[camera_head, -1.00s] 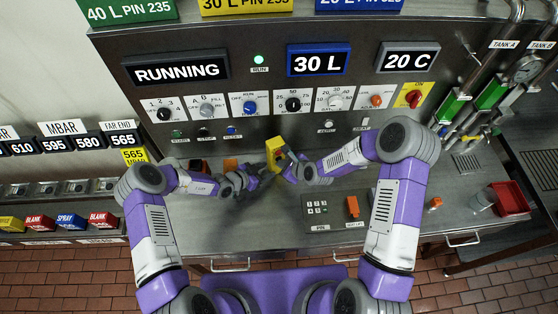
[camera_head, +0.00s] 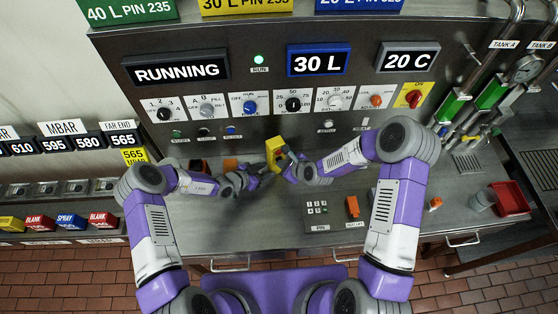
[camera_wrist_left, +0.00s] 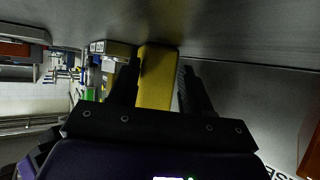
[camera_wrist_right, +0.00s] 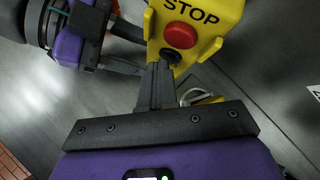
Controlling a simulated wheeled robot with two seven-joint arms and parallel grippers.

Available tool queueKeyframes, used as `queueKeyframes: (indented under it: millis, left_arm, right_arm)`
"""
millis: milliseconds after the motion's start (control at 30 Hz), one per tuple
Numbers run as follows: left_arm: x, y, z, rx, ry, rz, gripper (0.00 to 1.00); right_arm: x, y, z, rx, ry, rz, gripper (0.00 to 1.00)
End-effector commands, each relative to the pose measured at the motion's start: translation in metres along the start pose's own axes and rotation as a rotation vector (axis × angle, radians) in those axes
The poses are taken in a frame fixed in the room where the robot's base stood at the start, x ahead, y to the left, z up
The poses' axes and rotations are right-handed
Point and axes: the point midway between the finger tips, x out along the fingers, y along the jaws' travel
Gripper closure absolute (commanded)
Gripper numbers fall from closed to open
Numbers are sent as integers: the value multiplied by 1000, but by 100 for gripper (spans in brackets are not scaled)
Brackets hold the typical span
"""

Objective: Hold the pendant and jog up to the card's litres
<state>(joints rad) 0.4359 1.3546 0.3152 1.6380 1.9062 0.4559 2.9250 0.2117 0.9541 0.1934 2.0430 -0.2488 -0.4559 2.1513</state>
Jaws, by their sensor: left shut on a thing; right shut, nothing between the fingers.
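The yellow pendant (camera_head: 274,154) is held up in front of the panel by my left gripper (camera_head: 262,168). In the left wrist view the pendant (camera_wrist_left: 158,78) stands between the fingers, which are shut on it. In the right wrist view the pendant (camera_wrist_right: 212,15) shows the word STOP and a red button (camera_wrist_right: 181,36), with a dark button (camera_wrist_right: 172,57) below. My right gripper (camera_wrist_right: 163,75) is shut and empty, its tips at or very near that dark button; I cannot tell if they touch. The display (camera_head: 318,61) reads 30 L.
A RUNNING display (camera_head: 176,69) and a 20 C display (camera_head: 409,57) flank the litres display. A row of knobs (camera_head: 292,104) runs below. A keypad (camera_head: 317,208) and an orange switch (camera_head: 352,207) sit on the counter. A red bin (camera_head: 510,198) stands at right.

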Motion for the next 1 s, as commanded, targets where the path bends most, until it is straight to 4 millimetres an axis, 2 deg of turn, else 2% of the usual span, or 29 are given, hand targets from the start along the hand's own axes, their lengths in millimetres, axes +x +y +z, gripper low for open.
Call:
queueKeyframes:
  millis: [1000]
  left_arm:
    - [0, 0, 0, -1, 0, 1, 69]
  right_arm:
    - [-15, 10, -11, 1, 0, 0, 100]
